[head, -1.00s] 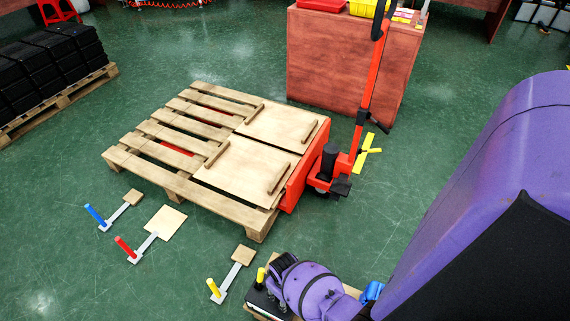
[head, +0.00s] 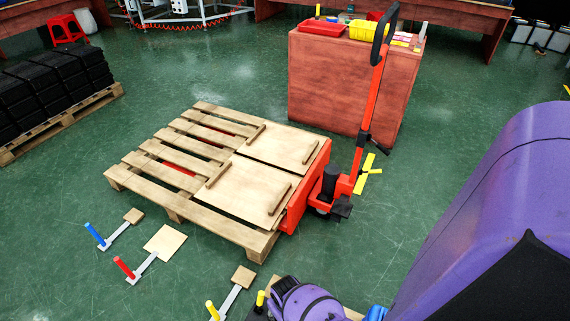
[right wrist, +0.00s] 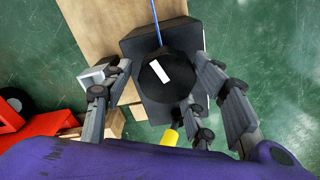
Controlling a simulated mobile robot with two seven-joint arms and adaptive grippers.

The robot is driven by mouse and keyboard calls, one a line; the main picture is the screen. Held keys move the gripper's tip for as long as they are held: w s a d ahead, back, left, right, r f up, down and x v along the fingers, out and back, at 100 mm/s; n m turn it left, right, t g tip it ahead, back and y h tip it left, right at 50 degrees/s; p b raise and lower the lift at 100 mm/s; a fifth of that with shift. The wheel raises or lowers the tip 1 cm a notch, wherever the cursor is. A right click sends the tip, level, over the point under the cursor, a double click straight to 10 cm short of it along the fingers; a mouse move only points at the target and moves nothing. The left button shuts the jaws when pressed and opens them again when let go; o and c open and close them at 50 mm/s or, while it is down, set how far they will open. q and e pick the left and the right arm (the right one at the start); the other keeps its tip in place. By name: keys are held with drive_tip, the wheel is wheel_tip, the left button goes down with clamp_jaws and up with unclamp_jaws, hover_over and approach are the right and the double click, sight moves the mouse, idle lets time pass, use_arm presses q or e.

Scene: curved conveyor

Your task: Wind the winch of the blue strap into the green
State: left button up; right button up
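A black winch drum or knob (right wrist: 170,84) with a white mark on top shows in the right wrist view. It sits on a dark box (right wrist: 140,48) on a wooden board. A thin blue strap (right wrist: 158,22) runs from it toward the top edge. My right gripper (right wrist: 165,75) is open, with its fingers on both sides of the drum. A gap shows on the left; contact on the right cannot be told. No green zone is visible. In the head view my purple right arm hides most of this spot. My left gripper is not in view.
A yellow handle (right wrist: 170,137) stands beside the drum. A wooden pallet (head: 245,237) rests on a red pallet truck (head: 321,185). A reddish cabinet (head: 330,82) stands behind.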

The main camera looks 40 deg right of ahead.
drive_tip(key=shift+o, duration=0.4)
drive_tip(key=shift+a+r, duration=0.1)
drive_tip(key=shift+a, duration=0.05)
wheel_tip(320, 180, up, 12)
idle(0.4)
idle(0.4)
